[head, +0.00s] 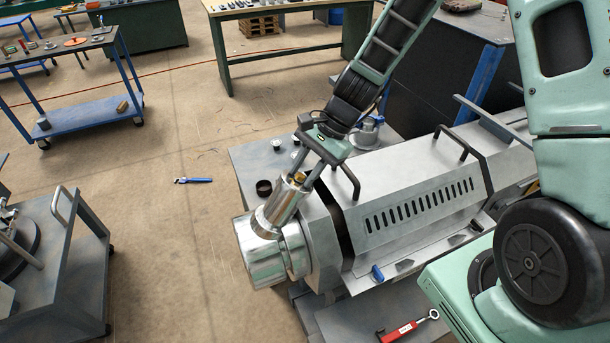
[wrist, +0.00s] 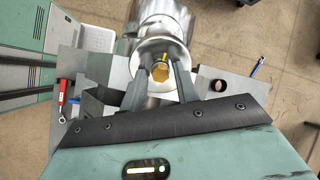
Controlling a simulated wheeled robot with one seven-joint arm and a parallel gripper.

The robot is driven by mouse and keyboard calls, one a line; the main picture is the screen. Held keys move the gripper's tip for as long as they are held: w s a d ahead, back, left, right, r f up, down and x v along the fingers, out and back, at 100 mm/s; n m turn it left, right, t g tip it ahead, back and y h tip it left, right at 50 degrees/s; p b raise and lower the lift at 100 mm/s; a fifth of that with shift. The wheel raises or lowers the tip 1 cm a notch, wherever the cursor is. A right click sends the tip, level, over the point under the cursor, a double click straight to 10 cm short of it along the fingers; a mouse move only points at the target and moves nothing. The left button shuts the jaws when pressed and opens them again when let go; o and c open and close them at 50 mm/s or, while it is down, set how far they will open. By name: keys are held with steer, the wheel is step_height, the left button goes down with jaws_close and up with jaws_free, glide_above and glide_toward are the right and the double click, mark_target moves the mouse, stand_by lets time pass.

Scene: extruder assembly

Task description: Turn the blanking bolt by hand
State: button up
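In the wrist view the hex-shaped bolt (wrist: 160,74) shows between my two fingers. My gripper (head: 300,186) reaches down to the cylinder's top, with one finger on either side of the bolt. In the wrist view my gripper (wrist: 162,67) looks open, with gaps between the fingers and the bolt's visible faces. Contact at the fingertips is hard to make out.
The extruder housing (head: 415,205) with slots and black handles extends to the right. A black ring (head: 264,188) and small parts lie on the grey table. A red tool (head: 405,329) lies at the lower right. A blue wrench (head: 193,180) lies on the floor. A cart (head: 65,270) stands left.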

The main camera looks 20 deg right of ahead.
steer(key=shift+o, duration=0.2)
steer(key=shift+r, duration=0.15)
steer(key=shift+p+v, duration=0.95)
steer(key=shift+v, duration=0.05)
steer(key=p+v, duration=0.2)
steer(key=v, duration=0.2)
steer(key=shift+p, duration=0.4)
steer(key=shift+d, duration=0.1)
steer(key=b+v, duration=0.3)
steer(key=v, duration=1.4)
steer(key=shift+d, duration=0.1)
